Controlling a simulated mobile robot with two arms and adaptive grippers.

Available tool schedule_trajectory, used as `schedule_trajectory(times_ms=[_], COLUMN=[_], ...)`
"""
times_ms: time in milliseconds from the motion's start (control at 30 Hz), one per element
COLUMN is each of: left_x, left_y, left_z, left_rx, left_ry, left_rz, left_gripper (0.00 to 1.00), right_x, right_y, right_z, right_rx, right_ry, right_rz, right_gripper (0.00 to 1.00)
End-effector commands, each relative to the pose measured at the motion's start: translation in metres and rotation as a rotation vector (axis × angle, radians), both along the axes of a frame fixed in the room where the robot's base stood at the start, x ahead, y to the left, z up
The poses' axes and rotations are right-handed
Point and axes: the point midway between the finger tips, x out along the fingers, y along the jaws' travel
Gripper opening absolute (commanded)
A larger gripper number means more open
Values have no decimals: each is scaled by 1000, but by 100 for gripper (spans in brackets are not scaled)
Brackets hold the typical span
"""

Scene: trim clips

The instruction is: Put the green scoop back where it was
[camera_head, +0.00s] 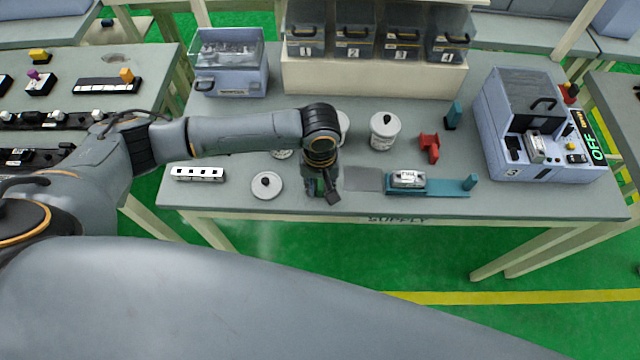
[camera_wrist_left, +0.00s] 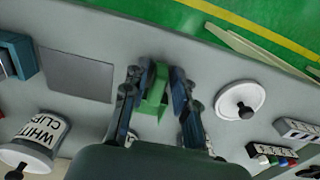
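The green scoop (camera_wrist_left: 156,92) shows in the left wrist view between the two fingers of my left gripper (camera_wrist_left: 164,76). The fingers are close in on both sides of it and appear shut on it. In the head view my left gripper (camera_head: 322,192) points down near the front edge of the supply table (camera_head: 250,206), and only a little green shows there. Whether the scoop touches the table is hard to tell. A flat grey patch (camera_head: 363,179) lies just to the right of the gripper. My right gripper is not in view.
A white jar (camera_head: 384,132) stands behind; another is partly hidden by my arm. A round lid (camera_head: 267,186) and a white strip (camera_head: 197,174) lie left. A teal fixture (camera_head: 445,188), red part (camera_head: 429,147) and grey machine (camera_head: 540,145) are right. Numbered bins (camera_head: 353,40) stand behind.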

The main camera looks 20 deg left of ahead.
Motion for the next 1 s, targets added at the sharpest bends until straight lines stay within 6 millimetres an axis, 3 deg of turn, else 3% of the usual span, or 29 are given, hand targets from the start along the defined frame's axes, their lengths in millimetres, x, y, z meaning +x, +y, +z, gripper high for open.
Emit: schedule_trajectory(times_ms=[433, 800, 1000], left_x=[0, 1, 0], left_y=[0, 0, 0], left_z=[10, 84, 114], left_rx=[-2, -2, -1], left_ry=[-1, -4, 0], left_rz=[0, 0, 1], left_gripper=[37, 37, 37], right_x=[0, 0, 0], right_y=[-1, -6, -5], right_z=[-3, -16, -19], right_rx=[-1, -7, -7], right_ry=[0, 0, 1], right_rz=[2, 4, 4], right_gripper=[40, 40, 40])
